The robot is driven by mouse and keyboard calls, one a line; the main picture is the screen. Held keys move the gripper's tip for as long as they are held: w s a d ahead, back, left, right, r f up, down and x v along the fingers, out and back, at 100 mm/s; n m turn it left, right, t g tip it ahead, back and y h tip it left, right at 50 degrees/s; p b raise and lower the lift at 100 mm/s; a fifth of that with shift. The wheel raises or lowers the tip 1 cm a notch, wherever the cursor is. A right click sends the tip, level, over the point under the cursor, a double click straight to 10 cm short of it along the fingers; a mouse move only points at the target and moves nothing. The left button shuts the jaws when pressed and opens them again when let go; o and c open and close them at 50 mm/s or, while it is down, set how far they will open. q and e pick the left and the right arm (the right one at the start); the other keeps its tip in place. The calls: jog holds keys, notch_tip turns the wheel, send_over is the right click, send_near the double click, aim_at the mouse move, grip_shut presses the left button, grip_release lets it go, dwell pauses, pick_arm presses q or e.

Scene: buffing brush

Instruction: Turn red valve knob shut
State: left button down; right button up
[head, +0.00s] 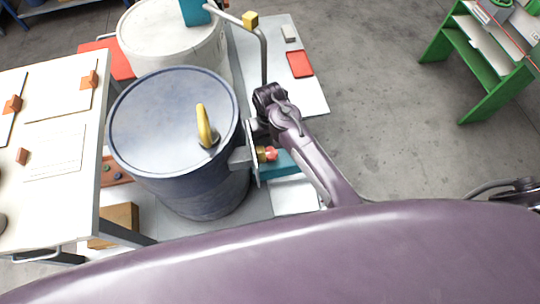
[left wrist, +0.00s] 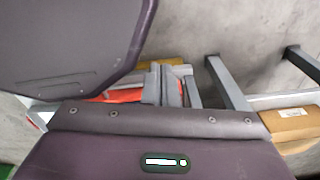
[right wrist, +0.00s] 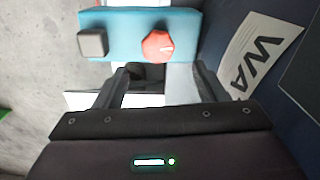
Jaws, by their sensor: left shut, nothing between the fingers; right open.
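The red valve knob (head: 270,154) sits at the right side of the blue drum (head: 160,120), beside a grey fitting. In the right wrist view the red knob (right wrist: 157,46) shows a pale mark on its face, with a teal block around it in the picture. My right gripper (right wrist: 160,78) is open and empty, with the knob just past its fingertips, roughly between their lines. I cannot tell whether they touch. In the head view its wrist hides part of the fitting. My left gripper (left wrist: 163,88) is shut and empty, away from the knob.
A yellow handle (head: 204,126) stands on the drum lid. A white drum (head: 170,35) is behind it. A white worktable (head: 55,185) is at left, a green shelf (head: 470,65) at right. A cardboard box (left wrist: 292,124) shows near my left gripper. Floor at right is clear.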

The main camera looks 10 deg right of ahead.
aim_at(271, 152)
jog(key=shift+d+f, duration=0.1)
jog(key=shift+f, duration=0.3)
notch_tip(271, 152, down, 6)
jog(key=shift+d, duration=0.1)
pick_arm(q)
jog(key=shift+s+d+f, duration=0.15)
jog(key=shift+s+d, duration=0.05)
jog(key=shift+d, duration=0.6)
pick_arm(e)
jog(key=shift+f, duration=0.35)
jog(key=c, duration=1)
jog(key=shift+o, duration=0.2)
jog(key=shift+r+m+p, duration=0.2)
jog(key=shift+m+p, duration=0.2)
jog(key=shift+f+m, duration=0.1)
jog(key=shift+m, duration=0.2)
jog(key=shift+f, duration=0.15)
jog(key=o, duration=1)
jog(key=shift+c, duration=0.2)
pick_arm(q)
jog(key=shift+r, duration=0.5)
